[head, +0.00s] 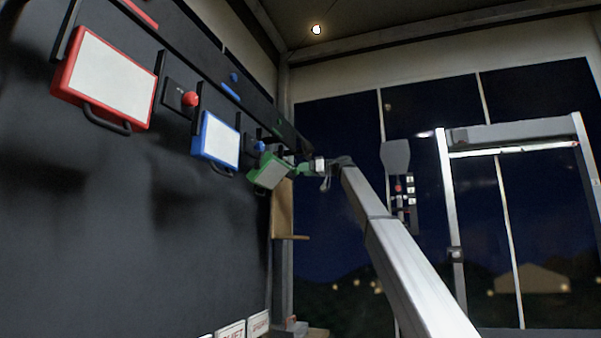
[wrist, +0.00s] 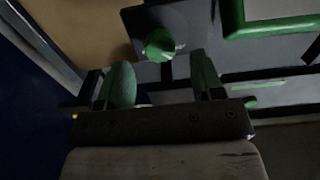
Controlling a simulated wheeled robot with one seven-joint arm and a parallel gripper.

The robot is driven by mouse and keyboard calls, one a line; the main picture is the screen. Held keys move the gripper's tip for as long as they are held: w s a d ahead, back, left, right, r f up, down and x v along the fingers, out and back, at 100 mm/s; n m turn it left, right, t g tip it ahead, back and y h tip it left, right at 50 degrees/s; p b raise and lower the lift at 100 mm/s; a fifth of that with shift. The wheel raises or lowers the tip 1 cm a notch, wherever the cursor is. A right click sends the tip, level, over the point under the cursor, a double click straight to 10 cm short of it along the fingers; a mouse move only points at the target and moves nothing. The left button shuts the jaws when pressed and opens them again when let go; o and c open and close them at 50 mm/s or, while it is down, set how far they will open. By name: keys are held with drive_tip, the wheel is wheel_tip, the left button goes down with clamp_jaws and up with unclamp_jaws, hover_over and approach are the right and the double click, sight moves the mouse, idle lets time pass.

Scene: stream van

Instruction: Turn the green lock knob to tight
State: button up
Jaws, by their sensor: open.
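The green lock knob (wrist: 160,45) shows in the wrist view as a round green knob on a dark square plate. My gripper (wrist: 162,72) is open, with a green-padded finger on either side and a gap between them. The knob lies just beyond the fingertips, roughly in line with the gap; I cannot tell whether anything touches it. In the head view my gripper (head: 304,168) is at the far end of the dark wall, beside the green-framed panel (head: 269,172), which hangs tilted. The knob cannot be made out clearly there.
A red-framed panel (head: 108,82) with a red knob (head: 190,99) and a blue-framed panel (head: 220,138) with a blue knob (head: 258,147) hang nearer on the same wall. A wooden post and small ledge (head: 291,237) stand below my gripper. Dark windows are behind.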

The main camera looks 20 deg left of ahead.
sight(296, 171)
drive_tip(key=shift+w+a, duration=0.1)
drive_tip(key=shift+a, duration=1.3)
drive_tip(key=c, duration=0.9)
drive_tip(key=shift+c, duration=0.2)
